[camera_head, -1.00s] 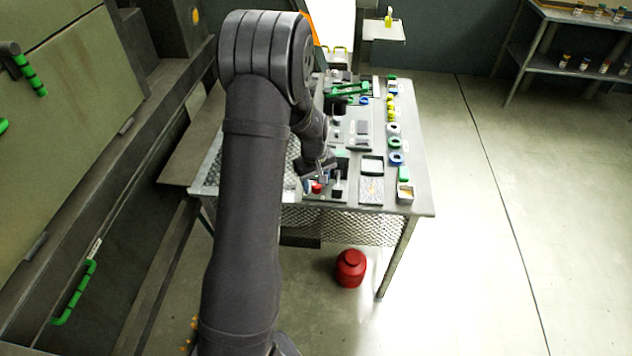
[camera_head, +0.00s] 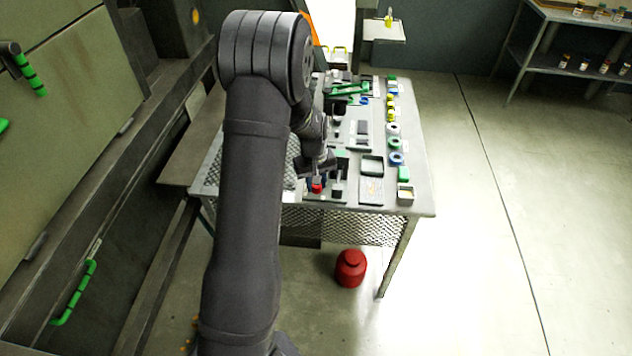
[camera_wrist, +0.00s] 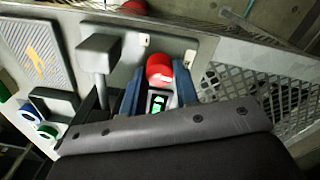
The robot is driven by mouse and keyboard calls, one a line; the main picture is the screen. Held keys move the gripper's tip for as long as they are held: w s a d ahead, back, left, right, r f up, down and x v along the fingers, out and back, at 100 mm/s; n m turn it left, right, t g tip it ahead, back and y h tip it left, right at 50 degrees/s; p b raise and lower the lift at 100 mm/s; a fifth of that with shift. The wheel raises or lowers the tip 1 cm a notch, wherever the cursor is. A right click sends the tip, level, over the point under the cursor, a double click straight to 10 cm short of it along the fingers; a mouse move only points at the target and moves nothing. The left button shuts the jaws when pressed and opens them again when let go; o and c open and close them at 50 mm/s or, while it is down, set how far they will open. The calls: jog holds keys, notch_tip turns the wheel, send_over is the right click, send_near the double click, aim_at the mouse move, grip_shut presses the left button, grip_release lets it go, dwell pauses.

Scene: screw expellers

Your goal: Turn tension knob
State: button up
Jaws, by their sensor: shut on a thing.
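The red knob (camera_head: 317,188) sits at the front edge of the bench panel, below my gripper (camera_head: 318,172). In the wrist view the red knob (camera_wrist: 159,68) shows between the tips of my gripper's two blue fingers (camera_wrist: 158,86). My gripper is shut on it, one finger at each side. A small dark block with a lit green part (camera_wrist: 158,102) shows between the fingers, nearer my wrist. The knob's lower part is hidden, and I cannot tell its turn angle.
A grey upright block (camera_wrist: 98,52) stands close beside my left finger in the wrist view. A mesh guard (camera_wrist: 255,85) lies at the right. The bench (camera_head: 418,195) also holds several coloured parts. A red can (camera_head: 351,268) stands on the floor.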

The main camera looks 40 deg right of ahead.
jog(key=shift+m, duration=1.9)
jog(key=o, duration=1)
jog(key=r, duration=1.7)
jog(key=shift+w+a+r, duration=0.2)
jog(key=shift+w+a, duration=0.05)
